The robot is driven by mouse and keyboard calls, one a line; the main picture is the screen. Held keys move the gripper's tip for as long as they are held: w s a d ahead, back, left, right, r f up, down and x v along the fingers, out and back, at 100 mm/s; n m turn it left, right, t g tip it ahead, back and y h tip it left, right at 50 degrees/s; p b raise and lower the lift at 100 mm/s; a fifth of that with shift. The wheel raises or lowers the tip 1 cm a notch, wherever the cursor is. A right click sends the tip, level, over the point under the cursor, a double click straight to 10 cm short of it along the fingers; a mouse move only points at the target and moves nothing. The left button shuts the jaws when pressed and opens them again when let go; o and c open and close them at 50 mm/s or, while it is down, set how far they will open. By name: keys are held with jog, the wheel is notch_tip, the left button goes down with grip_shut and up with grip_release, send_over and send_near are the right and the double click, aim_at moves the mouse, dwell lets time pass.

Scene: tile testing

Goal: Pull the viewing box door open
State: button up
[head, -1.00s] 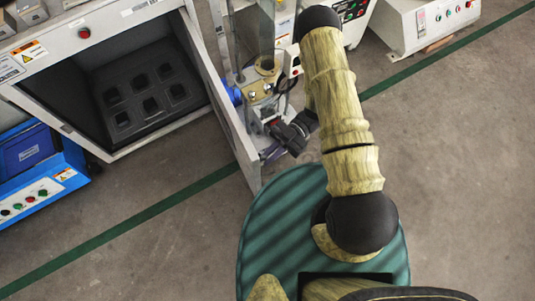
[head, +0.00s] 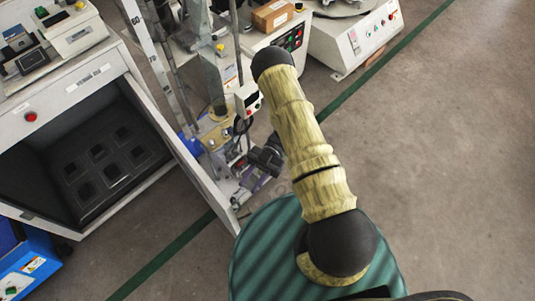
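The viewing box is a light grey cabinet (head: 62,99) at the left of the head view, with a dark inside. Its door (head: 196,172) stands wide open, roughly square to the front, and is seen nearly edge-on at the right of the opening. My gripper (head: 252,182) is small and dark at the end of my yellow-sleeved arm. It is on the right, outer side of the door, close to the door's free end. Its fingers are too small and unclear to show whether they are open or touch the door.
A black tray (head: 83,200) with several square pockets lies inside the box. A blue unit (head: 25,268) stands at the lower left. Testing machines (head: 352,38) stand beyond my arm. The floor (head: 450,160) on the right is clear, crossed by a green line (head: 375,68).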

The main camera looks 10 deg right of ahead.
jog(key=v, duration=1.1)
jog(key=shift+p, duration=0.4)
jog(key=shift+w, duration=0.1)
